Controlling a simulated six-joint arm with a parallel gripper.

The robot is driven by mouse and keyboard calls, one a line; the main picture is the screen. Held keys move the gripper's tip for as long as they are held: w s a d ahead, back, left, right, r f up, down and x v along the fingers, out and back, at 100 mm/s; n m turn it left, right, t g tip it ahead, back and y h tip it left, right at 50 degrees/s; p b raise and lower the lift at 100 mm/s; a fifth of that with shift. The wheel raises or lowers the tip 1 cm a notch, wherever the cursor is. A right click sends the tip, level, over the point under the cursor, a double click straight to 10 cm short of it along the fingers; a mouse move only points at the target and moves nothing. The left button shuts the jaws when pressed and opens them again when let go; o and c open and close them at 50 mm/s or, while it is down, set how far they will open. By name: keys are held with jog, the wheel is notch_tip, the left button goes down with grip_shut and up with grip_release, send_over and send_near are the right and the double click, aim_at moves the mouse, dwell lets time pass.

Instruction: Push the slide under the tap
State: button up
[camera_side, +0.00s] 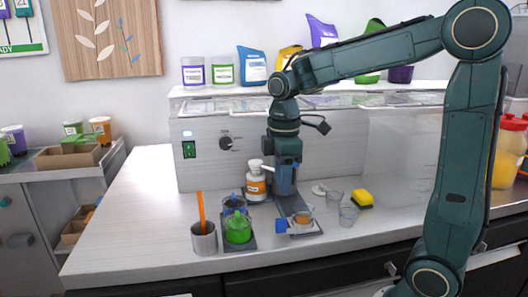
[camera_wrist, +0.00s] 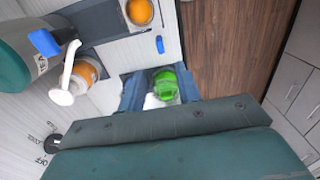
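The slide (camera_side: 308,233) is a flat dark plate near the counter's front edge. A small cup (camera_side: 304,218) of orange contents sits on it, and a blue knob (camera_side: 281,226) is at its left. In the wrist view the slide (camera_wrist: 112,27) is at the top, with the knob (camera_wrist: 160,45) below the cup. A teal tank with a blue and white part that looks like the tap (camera_wrist: 45,42) is at the left. My gripper (camera_wrist: 162,90) is open and empty, above the counter. A green cup shows beyond its fingers. The side view does not separate the gripper from the tank clearly.
An orange bottle (camera_side: 256,186) with a white pump stands behind. A tin (camera_side: 204,240) with an orange stick and a green cup (camera_side: 238,229) stand front left. Clear cups (camera_side: 348,214) and a yellow sponge (camera_side: 362,199) are right. The counter's left is bare.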

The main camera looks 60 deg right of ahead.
aim_at(281, 219)
notch_tip(281, 219, down, 12)
jog(key=shift+r, duration=0.2)
dwell(0.4)
jog(key=shift+c, duration=0.4)
grip_shut()
